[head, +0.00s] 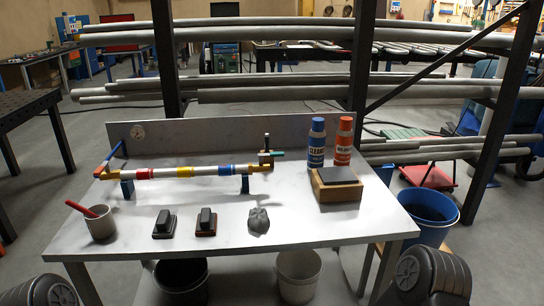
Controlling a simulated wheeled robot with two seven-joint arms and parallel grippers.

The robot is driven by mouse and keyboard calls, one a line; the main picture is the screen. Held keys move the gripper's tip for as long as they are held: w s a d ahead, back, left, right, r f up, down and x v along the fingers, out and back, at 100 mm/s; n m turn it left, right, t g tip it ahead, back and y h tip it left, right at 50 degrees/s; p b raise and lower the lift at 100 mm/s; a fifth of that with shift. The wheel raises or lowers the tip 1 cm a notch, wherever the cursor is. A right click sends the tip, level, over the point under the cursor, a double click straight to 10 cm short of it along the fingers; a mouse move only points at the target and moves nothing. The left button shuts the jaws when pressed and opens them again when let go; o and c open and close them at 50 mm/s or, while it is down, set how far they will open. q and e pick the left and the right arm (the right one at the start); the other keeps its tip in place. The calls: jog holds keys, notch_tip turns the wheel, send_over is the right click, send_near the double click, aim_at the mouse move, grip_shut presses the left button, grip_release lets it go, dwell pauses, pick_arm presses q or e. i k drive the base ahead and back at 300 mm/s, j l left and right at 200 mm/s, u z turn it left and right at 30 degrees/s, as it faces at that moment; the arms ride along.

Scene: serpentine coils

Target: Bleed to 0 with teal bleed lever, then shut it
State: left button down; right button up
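A pipe assembly (205,172) with red, yellow and blue bands lies along the back of the grey worktable (330,222), held up on blue stands. The small teal bleed lever (277,154) sticks out to the right at the pipe's right end, above a brass fitting (262,168). A blue lever (116,149) slants upward at the left end. A round pressure gauge (138,132) shows at the back panel on the left; its reading is too small to tell. Neither of my grippers is in view.
A cup with a red-handled tool (100,226), two dark block-shaped tools (165,224) (206,222) and a grey crumpled rag (259,220) stand along the front. Blue (316,145) and red (343,144) bottles stand behind a wooden box (337,188) at right.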

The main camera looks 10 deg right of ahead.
aim_at(271, 154)
jog(key=k+l+z, duration=0.1)
jog(key=l+z, duration=1.15)
